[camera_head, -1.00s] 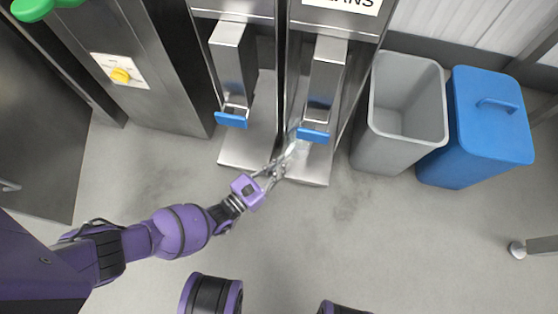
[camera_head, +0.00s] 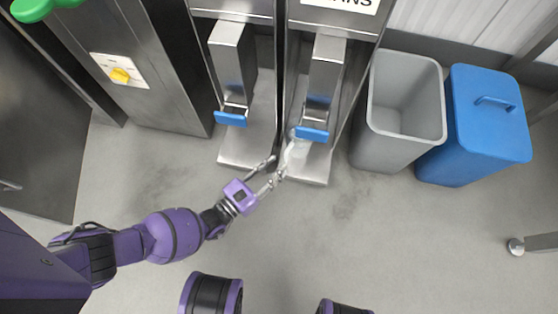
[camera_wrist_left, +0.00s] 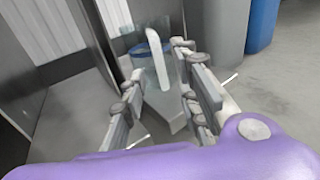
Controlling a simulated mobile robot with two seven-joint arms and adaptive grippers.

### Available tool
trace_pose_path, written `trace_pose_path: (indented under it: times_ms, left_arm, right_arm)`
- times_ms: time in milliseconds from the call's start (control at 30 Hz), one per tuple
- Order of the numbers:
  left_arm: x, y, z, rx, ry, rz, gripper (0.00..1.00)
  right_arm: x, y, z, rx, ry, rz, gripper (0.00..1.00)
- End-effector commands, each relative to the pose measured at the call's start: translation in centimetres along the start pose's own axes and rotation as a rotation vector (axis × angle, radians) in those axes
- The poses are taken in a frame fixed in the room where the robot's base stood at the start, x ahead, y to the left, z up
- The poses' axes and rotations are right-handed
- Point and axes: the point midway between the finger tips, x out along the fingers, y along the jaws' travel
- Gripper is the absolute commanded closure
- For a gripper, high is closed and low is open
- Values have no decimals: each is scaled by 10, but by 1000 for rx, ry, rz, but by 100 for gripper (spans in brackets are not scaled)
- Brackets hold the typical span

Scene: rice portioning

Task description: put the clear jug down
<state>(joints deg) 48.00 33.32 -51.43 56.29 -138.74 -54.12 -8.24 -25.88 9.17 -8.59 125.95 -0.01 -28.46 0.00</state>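The clear jug (camera_head: 296,150) stands upright on the metal base (camera_head: 311,170) of the right dispenser, under its blue lever (camera_head: 312,134), which partly hides it in the head view. In the left wrist view the see-through jug (camera_wrist_left: 145,72) shows with its pale upright handle (camera_wrist_left: 157,56) towards me. My left gripper (camera_head: 277,166) is open, its two fingers spread apart at the front left of the jug. In the left wrist view the handle lies beyond and between the fingertips, and nothing is gripped. My right gripper is not in view.
A second dispenser with a blue lever (camera_head: 231,119) stands left of the jug's dispenser. A grey open bin (camera_head: 388,145) and a blue lidded bin (camera_head: 484,140) stand on the right. The floor (camera_head: 370,235) in front is clear.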

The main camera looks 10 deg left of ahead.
Motion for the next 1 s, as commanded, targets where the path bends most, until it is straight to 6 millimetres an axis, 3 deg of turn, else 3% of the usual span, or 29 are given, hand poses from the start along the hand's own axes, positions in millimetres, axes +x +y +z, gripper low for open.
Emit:
trace_pose_path:
  times_ms: [200, 400, 1000]
  left_arm:
    - [-51, -1, 0, -1, 4, 0, 71]
    - [-82, 0, 0, -1, 2, 1, 71]
    - [-102, 0, -3, -63, 17, 67, 71]
  right_arm:
    - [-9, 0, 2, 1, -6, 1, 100]
    - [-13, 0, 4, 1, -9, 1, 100]
    - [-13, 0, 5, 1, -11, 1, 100]
